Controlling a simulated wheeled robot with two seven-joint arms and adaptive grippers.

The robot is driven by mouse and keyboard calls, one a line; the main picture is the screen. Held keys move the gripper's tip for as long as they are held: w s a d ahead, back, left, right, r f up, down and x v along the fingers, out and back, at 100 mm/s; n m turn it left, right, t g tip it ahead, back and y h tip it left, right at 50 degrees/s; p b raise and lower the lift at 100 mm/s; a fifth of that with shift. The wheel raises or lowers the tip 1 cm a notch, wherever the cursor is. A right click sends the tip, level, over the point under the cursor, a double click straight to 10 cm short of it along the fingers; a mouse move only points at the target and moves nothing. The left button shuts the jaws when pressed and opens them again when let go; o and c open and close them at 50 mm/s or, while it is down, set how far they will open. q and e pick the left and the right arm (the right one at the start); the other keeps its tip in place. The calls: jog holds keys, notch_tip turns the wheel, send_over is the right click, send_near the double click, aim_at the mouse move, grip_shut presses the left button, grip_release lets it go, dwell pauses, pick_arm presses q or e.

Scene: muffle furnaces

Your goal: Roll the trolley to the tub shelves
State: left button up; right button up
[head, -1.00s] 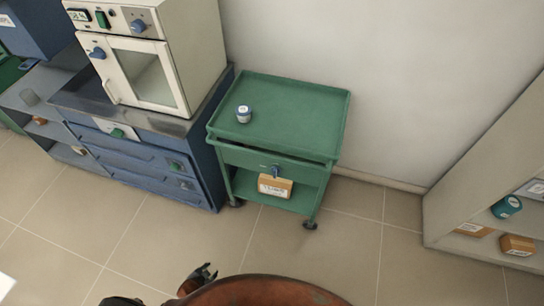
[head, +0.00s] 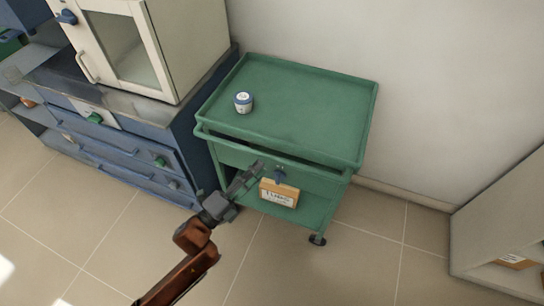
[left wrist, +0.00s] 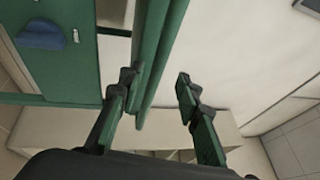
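The green trolley (head: 300,110) stands against the wall beside the blue furnace bench, with a small white-and-blue tub (head: 243,102) on its top tray. My left gripper (head: 250,177) is in front of the trolley's front edge. In the left wrist view my left gripper (left wrist: 157,85) is open, and a green rail (left wrist: 158,50) of the trolley runs between its fingers without clear contact. The beige shelves (head: 480,235) stand at the right edge. My right gripper is not in view.
A labelled cardboard box (head: 279,193) sits on the trolley's lower shelf. The furnace (head: 150,50) stands on the blue bench (head: 110,150) at left. Another box (head: 515,262) is in the right shelves. The floor (head: 365,270) between trolley and shelves is clear.

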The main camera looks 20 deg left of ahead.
aim_at(271, 158)
pick_arm(q)
jog(key=shift+b+x, duration=0.95)
jog(key=shift+x, duration=2.25)
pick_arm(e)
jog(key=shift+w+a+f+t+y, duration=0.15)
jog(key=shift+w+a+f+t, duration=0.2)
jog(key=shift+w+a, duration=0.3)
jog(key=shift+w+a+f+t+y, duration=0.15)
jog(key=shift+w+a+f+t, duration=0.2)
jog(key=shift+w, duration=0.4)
pick_arm(q)
jog(key=shift+f, duration=0.15)
jog(key=shift+c, duration=0.3)
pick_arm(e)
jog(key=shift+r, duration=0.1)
pick_arm(q)
grip_shut()
jog(key=shift+f, duration=0.1)
